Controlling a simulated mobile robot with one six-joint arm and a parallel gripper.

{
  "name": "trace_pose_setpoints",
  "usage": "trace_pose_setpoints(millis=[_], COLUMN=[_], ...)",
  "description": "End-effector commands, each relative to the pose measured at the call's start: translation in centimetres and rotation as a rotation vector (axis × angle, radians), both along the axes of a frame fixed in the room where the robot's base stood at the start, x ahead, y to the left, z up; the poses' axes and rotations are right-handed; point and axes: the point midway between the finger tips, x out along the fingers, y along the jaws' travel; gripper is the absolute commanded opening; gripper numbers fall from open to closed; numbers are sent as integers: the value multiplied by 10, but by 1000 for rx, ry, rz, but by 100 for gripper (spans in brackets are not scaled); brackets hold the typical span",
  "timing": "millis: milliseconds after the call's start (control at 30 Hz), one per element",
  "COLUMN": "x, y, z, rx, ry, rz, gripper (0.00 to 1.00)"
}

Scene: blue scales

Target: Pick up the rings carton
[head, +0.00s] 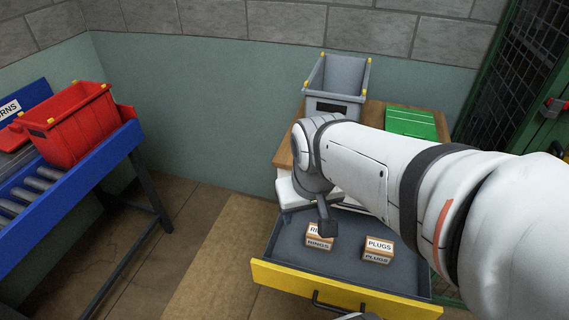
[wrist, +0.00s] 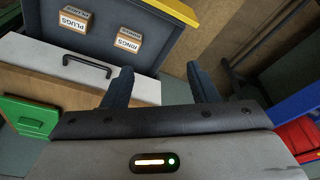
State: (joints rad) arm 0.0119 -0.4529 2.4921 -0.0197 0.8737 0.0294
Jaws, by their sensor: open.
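The rings carton (head: 319,242) is a small brown box with white RINGS labels. It sits in the open grey drawer, left of the similar plugs carton (head: 378,250). My gripper (head: 327,229) overlaps part of its top label in the head view; I cannot tell the exact gap there. In the wrist view the rings carton (wrist: 128,40) lies beyond my fingertips, ahead and to the left, apart from them. My gripper (wrist: 160,70) is open there with nothing between its fingers. The plugs carton (wrist: 74,19) is farther left.
The drawer has a yellow front (head: 340,293) with a dark handle and raised walls. The bench above carries a grey bin (head: 337,78) and a green item (head: 411,123). A red bin (head: 74,123) stands on a blue roller conveyor at left. Open floor lies between.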

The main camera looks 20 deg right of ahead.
Motion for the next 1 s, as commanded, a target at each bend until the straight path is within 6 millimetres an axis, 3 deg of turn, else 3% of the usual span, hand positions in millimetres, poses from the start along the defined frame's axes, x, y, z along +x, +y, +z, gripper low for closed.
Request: trace_pose_setpoints(millis=[33, 167, 500, 600, 700, 800, 1000], x=[7, 33, 108, 126, 140, 149, 157], y=[-8, -32, -88, -103, -114, -122, -129], z=[-26, -80, -237, -282, -315, -336, -355], rx=[-7, -29, -61, -59, -53, -47, -40], ry=[1, -15, -91, -115, -134, -148, -160], rz=[-21, -112, -378, -443, -493, -524, -554], gripper=[58, 68, 96, 100, 100, 100, 100])
